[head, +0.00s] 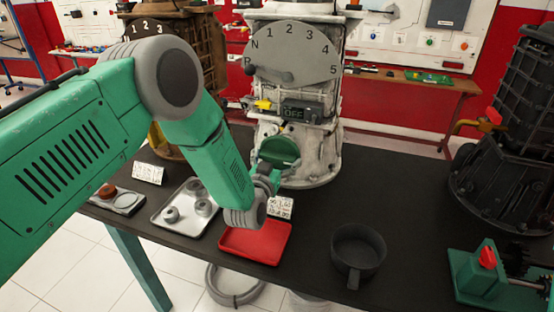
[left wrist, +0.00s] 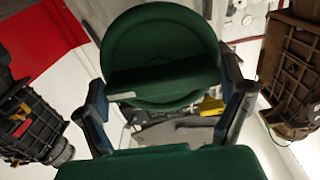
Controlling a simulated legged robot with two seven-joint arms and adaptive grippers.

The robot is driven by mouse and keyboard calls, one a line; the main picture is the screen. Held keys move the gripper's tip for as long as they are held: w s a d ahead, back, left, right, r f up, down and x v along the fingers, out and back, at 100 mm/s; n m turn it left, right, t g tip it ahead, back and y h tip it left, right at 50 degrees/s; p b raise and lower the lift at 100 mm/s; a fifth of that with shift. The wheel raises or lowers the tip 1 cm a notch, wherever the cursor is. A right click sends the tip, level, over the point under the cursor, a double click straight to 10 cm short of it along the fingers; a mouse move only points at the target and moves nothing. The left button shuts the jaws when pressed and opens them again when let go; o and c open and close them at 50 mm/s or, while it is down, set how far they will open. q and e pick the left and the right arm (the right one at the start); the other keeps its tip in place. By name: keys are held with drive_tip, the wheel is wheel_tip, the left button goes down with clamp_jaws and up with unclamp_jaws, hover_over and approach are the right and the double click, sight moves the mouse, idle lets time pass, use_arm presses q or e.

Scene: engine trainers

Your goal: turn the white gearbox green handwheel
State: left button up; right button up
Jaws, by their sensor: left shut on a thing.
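The white gearbox (head: 302,160) stands upright on the dark table, with a grey numbered dial on its upper front and a small display reading OFF. Its green handwheel (head: 279,151) sits low on the front. My left gripper (head: 268,174) is at the handwheel, partly hidden behind my arm. In the left wrist view the round green handwheel (left wrist: 160,32) fills the middle, and the left gripper (left wrist: 166,100) has a finger at each side, shut on its raised bar or rim; the exact contact is hard to see. My right gripper is not in view.
A red tray (head: 256,244) and a black pot (head: 358,251) stand in front of the gearbox. A metal tray (head: 169,228) with grey parts is to the left. A brown gearbox (head: 200,60) stands behind my arm, a black one (head: 505,150) at right. A green fixture (head: 474,275) is at front right.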

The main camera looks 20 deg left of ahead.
use_arm(q)
drive_tip(key=shift+s+f+m, duration=0.1)
drive_tip(key=shift+f+m, duration=0.15)
drive_tip(key=shift+m, duration=0.85)
drive_tip(key=o, duration=0.9)
drive_tip(key=shift+w, duration=0.25)
drive_tip(key=shift+s, duration=0.25)
drive_tip(key=s, duration=1.1)
drive_tip(key=shift+s+a, duration=0.15)
drive_tip(key=shift+s, duration=0.05)
drive_tip(key=shift+f, duration=0.1)
